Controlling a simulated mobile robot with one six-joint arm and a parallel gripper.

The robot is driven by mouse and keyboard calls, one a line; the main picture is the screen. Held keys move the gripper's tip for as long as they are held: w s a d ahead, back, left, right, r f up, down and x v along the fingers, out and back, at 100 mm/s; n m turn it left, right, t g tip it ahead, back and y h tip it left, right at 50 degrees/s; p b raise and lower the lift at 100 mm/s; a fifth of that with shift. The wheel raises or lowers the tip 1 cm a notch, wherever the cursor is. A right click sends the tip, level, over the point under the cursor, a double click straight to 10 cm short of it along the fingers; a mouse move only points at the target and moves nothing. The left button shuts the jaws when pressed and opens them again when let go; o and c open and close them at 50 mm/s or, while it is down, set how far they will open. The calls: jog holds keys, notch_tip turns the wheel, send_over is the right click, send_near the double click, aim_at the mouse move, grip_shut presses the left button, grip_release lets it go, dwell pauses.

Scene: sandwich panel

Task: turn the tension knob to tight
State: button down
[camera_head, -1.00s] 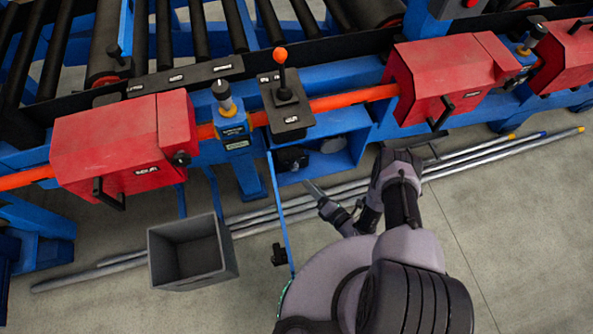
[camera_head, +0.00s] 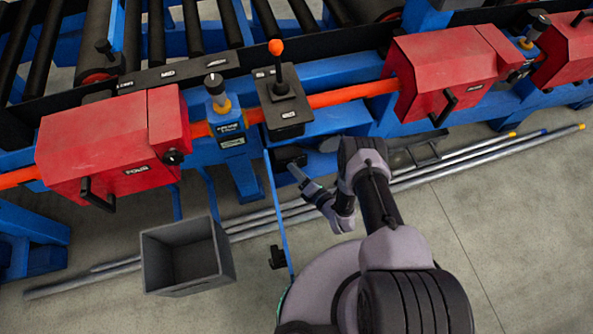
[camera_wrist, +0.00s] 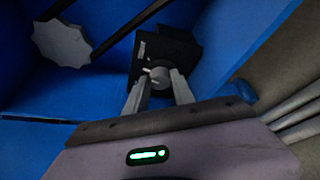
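The tension knob (camera_wrist: 159,76) is a small grey dial with a white mark. It sits on a black box (camera_wrist: 176,50) with a small label in the wrist view. In the head view the black box (camera_head: 290,157) shows at the blue frame, its knob too small to make out. My gripper (camera_wrist: 159,73) is open, with one grey finger on each side of the knob. I cannot tell whether either finger touches it. In the head view my gripper (camera_head: 293,168) points up-left at the box.
A grey lobed wheel (camera_wrist: 60,40) is left of the box in the wrist view. Blue walls enclose the box. A blue bar with a black clamp (camera_head: 278,257) stands left of my arm. A grey bin (camera_head: 186,256) and long pipes (camera_head: 480,153) are on the floor.

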jog(key=m, duration=0.1)
jog(key=m+t+y, duration=0.1)
jog(key=m, duration=0.1)
jog(key=shift+f+m+y, duration=0.2)
jog(key=shift+m+y, duration=0.1)
jog(key=c, duration=1.1)
grip_release()
jog(key=shift+d, duration=0.1)
